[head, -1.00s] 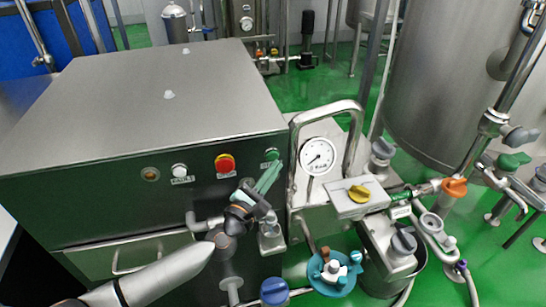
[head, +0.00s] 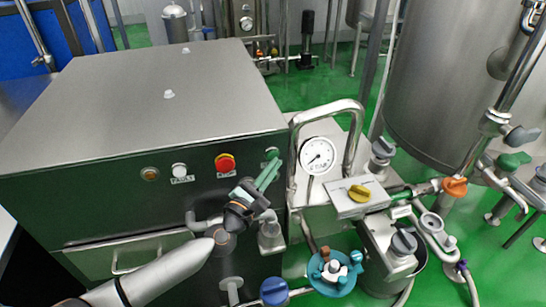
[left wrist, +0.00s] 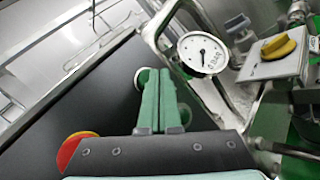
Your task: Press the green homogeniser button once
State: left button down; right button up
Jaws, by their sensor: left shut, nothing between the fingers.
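The green homogeniser button (head: 272,153) sits at the right end of the dark front panel of the steel cabinet, partly hidden behind my gripper in the head view. My left gripper (head: 273,168) is shut and empty, its green fingers pointing up at the panel just below the button. In the left wrist view the shut fingers (left wrist: 158,82) reach toward the panel, and a pale round rim (left wrist: 143,76) shows at the left of their tips. I cannot tell whether they touch the button. My right gripper is not in view.
A red button on a yellow base (head: 225,163) and a white button labelled FAULT (head: 180,170) are left on the panel. A pressure gauge (head: 317,155), a bent steel pipe and a box with a yellow knob (head: 359,193) stand close on the right.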

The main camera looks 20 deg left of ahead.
pick_arm(q)
jog(key=shift+w+a, duration=0.3)
jog(key=shift+w, duration=0.1)
dwell(0.8)
jog(key=shift+s+d, duration=0.5)
jog(key=shift+s, duration=0.2)
jog(key=s+d, duration=0.1)
jog(key=s+d+p, duration=0.1)
jog(key=s+p, duration=0.1)
jog(key=s, duration=0.1)
jog(key=shift+s+d, duration=0.1)
jog(key=shift+d, duration=0.3)
dwell(0.8)
